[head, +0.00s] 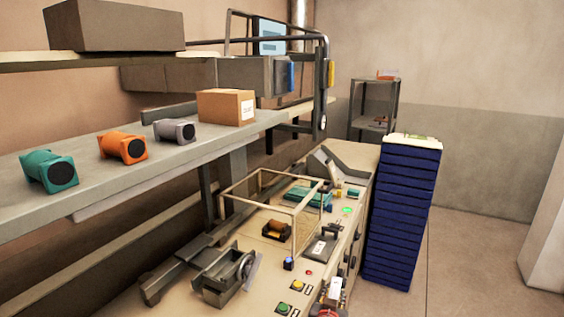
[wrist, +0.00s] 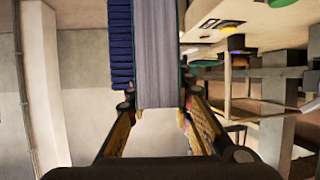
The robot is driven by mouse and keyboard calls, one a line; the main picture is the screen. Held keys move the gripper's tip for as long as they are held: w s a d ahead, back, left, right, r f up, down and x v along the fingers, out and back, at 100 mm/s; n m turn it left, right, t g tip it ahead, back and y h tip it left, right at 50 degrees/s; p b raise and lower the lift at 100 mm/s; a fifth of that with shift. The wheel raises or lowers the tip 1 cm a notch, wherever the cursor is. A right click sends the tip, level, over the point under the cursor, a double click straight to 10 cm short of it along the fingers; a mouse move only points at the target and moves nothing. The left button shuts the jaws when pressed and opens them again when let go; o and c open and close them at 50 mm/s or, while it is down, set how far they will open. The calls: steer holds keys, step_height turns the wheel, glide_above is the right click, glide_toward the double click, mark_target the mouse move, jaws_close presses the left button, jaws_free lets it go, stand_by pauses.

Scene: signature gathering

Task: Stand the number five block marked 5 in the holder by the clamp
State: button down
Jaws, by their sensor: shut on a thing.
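In the wrist view my gripper (wrist: 158,104) has a finger on each side of a long, pale grey block (wrist: 158,50) and is shut on it. The block's face shows no readable number, so I cannot confirm the 5. In the head view I cannot clearly pick out my gripper or the held block. A small black clamp-like part (head: 336,229) stands on the bench top, beside a dark grey plate with a white label (head: 319,247). I cannot tell for certain which part is the holder.
A tall blue stack (head: 402,210) stands at the bench's right end. A thin open frame (head: 256,207) rises over the bench. A grey vise-like device (head: 228,276) sits at the front. Teal, orange and grey cylinders and a cardboard box (head: 226,106) line the shelf. Open floor lies right.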

steer(key=d+f, duration=0.1)
steer(key=d, duration=0.1)
steer(key=s+d+f, duration=0.1)
steer(key=d+f, duration=0.1)
steer(key=shift+f+b, duration=0.1)
steer(key=shift+b, duration=0.2)
steer(key=shift+a, duration=0.1)
stand_by(0.4)
